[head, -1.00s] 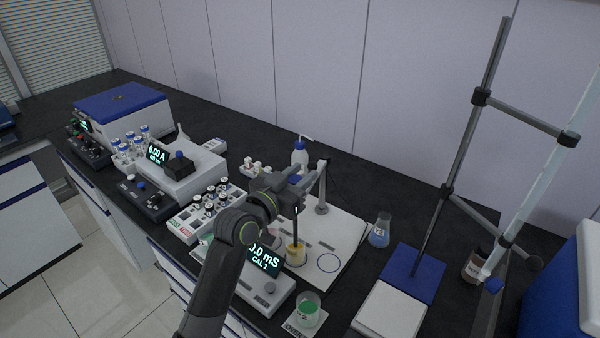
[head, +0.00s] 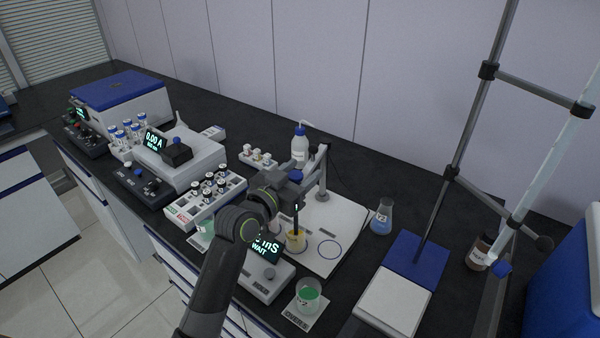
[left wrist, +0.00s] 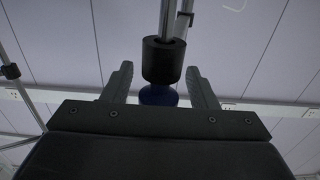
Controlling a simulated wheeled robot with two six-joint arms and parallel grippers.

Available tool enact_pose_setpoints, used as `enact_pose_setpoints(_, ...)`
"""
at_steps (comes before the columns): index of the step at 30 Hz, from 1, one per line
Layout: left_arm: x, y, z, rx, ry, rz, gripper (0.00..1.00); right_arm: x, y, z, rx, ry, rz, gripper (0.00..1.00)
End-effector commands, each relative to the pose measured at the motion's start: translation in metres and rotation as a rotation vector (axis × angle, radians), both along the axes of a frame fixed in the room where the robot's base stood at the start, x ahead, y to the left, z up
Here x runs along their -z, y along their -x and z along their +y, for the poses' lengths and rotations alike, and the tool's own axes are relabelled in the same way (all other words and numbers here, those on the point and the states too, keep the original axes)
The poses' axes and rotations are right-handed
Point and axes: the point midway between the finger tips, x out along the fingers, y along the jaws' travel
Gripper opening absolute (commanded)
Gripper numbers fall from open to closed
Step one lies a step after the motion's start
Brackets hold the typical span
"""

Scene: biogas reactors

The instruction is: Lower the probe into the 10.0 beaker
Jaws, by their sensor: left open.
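The probe (head: 297,218) is a dark upright rod whose lower end is in a small beaker of yellow liquid (head: 295,243) on a white plate (head: 340,215). No number can be read on this beaker. My left gripper (head: 295,189) is at the upper part of the probe, just below a blue cap (head: 297,175). In the left wrist view, the open jaws (left wrist: 158,85) stand on either side of a blue part (left wrist: 158,95) under a black collar (left wrist: 163,60), with gaps at both sides. My right gripper is out of view.
The meter (head: 262,275) in front reads WAIT, its digits partly hidden by my arm. A beaker of green liquid (head: 308,297) stands front right, a blue flask (head: 382,218) right. An empty ring (head: 329,250) is on the plate. A vial rack (head: 205,200) stands left.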

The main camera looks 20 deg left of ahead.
Motion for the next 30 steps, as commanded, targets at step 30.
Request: enact_pose_setpoints(30, 0.001, 0.152, 0.055, -0.001, -0.004, 0.001, 0.53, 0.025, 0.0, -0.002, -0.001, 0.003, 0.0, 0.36)
